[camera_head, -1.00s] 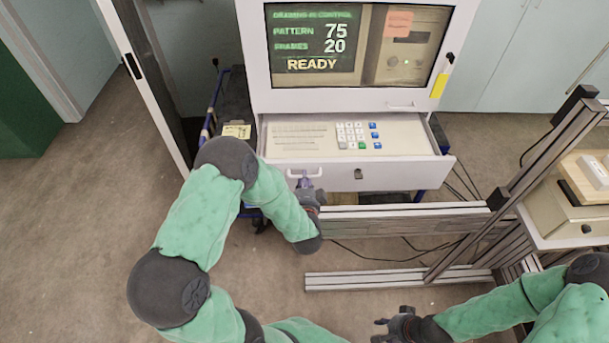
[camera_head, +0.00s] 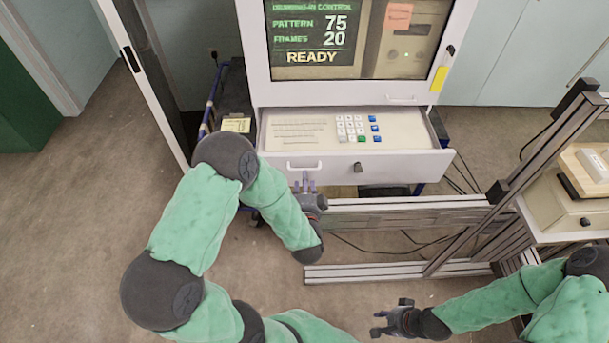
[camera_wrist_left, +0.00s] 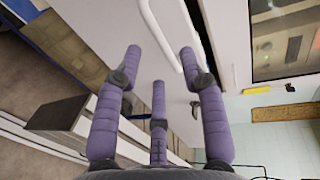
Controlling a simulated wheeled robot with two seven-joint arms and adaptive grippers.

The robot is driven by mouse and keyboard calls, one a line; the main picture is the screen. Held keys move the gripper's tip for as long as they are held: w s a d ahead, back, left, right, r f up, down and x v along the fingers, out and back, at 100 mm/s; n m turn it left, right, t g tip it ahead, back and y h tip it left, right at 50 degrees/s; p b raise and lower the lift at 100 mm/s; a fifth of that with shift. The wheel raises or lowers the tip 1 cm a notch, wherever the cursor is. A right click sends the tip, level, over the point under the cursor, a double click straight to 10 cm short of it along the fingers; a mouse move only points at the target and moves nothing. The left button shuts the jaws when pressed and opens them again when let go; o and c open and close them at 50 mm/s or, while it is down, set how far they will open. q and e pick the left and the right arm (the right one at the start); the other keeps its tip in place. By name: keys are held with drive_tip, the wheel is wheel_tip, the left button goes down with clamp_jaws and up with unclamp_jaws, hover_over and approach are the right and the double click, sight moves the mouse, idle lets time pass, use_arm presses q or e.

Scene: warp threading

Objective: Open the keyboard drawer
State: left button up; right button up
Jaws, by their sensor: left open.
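The keyboard drawer (camera_head: 400,165) is pulled out below the screen, its keypad and key panel showing from above. Its white bar handle (camera_head: 305,165) is at the left of the drawer front, and it also shows in the left wrist view (camera_wrist_left: 162,38). My left gripper (camera_head: 305,182) is just below the handle, open, with its purple fingers (camera_wrist_left: 160,75) spread and nothing between them. The fingertips look apart from the handle. My right gripper (camera_head: 378,323) is low in the head view, away from the drawer; it looks open and empty.
The cabinet's screen (camera_head: 312,40) reads READY above the drawer. A metal frame (camera_head: 400,215) runs just below and right of the drawer. An open cabinet door (camera_head: 150,90) stands at the left. Cables lie on the floor behind the frame.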

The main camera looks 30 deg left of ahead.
use_arm(q)
drive_tip(key=v, duration=0.7)
drive_tip(key=shift+d, duration=0.1)
idle(0.4)
